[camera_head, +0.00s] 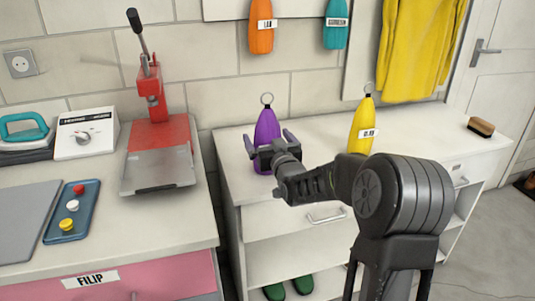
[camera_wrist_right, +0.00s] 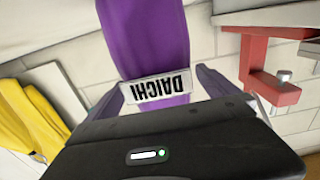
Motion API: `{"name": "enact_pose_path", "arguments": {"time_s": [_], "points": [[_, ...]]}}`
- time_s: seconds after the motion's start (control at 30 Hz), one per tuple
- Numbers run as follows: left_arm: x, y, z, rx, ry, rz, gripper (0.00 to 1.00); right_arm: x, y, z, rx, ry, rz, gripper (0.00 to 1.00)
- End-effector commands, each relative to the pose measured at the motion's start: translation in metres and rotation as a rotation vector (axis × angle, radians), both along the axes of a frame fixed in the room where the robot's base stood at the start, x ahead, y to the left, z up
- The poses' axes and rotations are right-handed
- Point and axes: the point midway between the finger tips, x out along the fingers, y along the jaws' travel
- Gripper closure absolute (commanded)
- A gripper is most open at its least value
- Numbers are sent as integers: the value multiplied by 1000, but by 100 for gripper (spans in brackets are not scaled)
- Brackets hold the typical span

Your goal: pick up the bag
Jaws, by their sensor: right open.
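A purple bag (camera_head: 267,127) with a ring at its top stands on the white cabinet top in the head view. In the right wrist view the purple bag (camera_wrist_right: 150,45) fills the upper middle, with a white label reading DAICHI. My right gripper (camera_head: 264,140) is open, its two fingers on either side of the bag. The gripper body hides part of the bag's lower half. I cannot tell whether the fingers touch it. A yellow bag (camera_head: 361,128) with a ring and label stands farther right on the same top. My left gripper is not in view.
Orange (camera_head: 262,28) and teal (camera_head: 336,25) bags hang on the wall. A red press (camera_head: 160,135) stands on the left counter beside a blue tray (camera_head: 72,211). A brush (camera_head: 481,127) lies at the cabinet's right end. The cabinet top between yellow bag and brush is clear.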

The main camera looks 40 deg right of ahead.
Motion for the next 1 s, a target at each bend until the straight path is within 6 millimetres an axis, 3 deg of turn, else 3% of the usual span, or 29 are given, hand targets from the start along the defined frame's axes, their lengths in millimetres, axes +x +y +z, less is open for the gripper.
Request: {"name": "enact_pose_path", "arguments": {"time_s": [0.57, 1.0], "points": [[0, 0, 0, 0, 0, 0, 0, 0, 0, 0, 0, 0, 0, 1], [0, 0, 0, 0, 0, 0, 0, 0, 0, 0, 0, 0, 0, 36]]}}
